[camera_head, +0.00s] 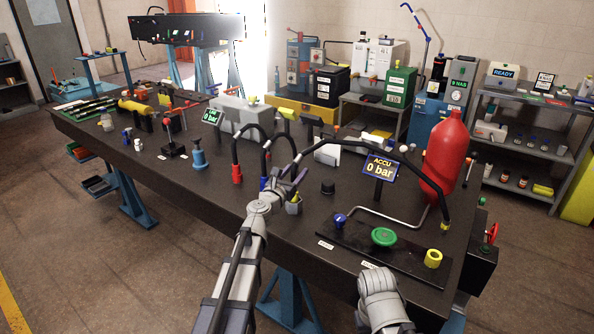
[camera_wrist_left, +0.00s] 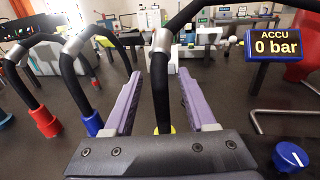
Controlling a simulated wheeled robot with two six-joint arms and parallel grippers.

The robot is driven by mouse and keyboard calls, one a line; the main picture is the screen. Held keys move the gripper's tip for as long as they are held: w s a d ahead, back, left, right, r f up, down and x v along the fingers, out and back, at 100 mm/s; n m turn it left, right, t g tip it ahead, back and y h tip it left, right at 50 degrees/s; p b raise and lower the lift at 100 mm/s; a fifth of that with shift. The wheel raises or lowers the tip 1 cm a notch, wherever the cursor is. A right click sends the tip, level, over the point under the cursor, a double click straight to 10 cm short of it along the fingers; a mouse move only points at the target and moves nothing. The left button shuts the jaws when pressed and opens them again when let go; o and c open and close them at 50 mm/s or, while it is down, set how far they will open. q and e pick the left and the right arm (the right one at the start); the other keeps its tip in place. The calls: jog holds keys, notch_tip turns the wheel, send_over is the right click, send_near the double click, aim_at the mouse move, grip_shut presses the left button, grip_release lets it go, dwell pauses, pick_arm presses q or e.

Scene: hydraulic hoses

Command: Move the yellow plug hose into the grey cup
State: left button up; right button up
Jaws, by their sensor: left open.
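The yellow plug hose is a black hose that arches from the right side of the table to my left gripper (camera_head: 287,187). In the left wrist view its black hose (camera_wrist_left: 160,90) runs upright between the two open lilac fingers, with a metal sleeve higher up. A bit of its yellow plug (camera_wrist_left: 165,129) shows low between the fingers. In the head view the grey cup (camera_head: 293,208) stands just beside my left gripper, partly hidden by it. A speck of yellow shows at the cup's top; how deep the plug sits there I cannot tell. My right gripper does not show.
The red plug (camera_head: 237,174) and blue plug (camera_wrist_left: 93,123) with their hoses stand close on the left.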

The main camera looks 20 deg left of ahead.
pick_arm(q)
jog(key=s, duration=0.5)
jog(key=shift+s+a, duration=0.3)
jog(key=shift+a, duration=0.1)
